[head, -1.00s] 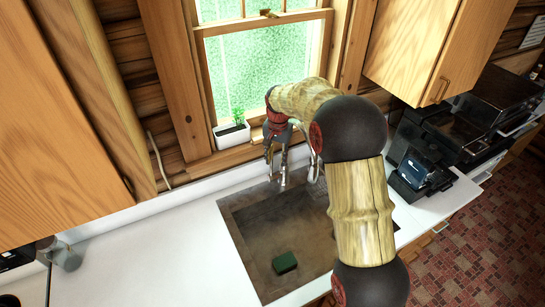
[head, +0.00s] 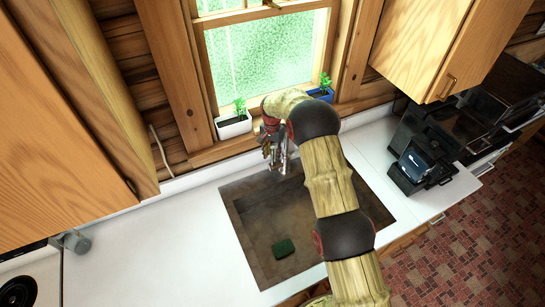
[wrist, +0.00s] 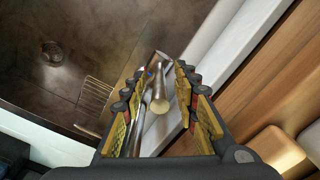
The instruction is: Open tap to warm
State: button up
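The metal tap (head: 283,160) stands at the back edge of the sink (head: 235,225), partly hidden by my gripper (head: 272,150). In the wrist view, the shiny tap (wrist: 158,98) lies between the two rows of finger pads of my gripper (wrist: 161,70). The fingers are apart, with gaps beside the metal, and I see no clear grip on it. A small red and blue mark shows near the tap's far part. I cannot tell the tap's handle from its spout with certainty, and water flow cannot be made out.
A green sponge (head: 283,248) lies in the sink. A white planter (head: 233,125) and a blue planter (head: 322,94) stand on the windowsill close to my arm. A dark device (head: 420,165) sits on the right counter. The left counter (head: 160,250) is mostly clear.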

aim_at(272, 158)
jog(key=shift+w+f, duration=0.15)
jog(key=shift+f, duration=1.45)
jog(key=shift+c, duration=0.4)
grip_shut()
jog(key=shift+r, duration=0.1)
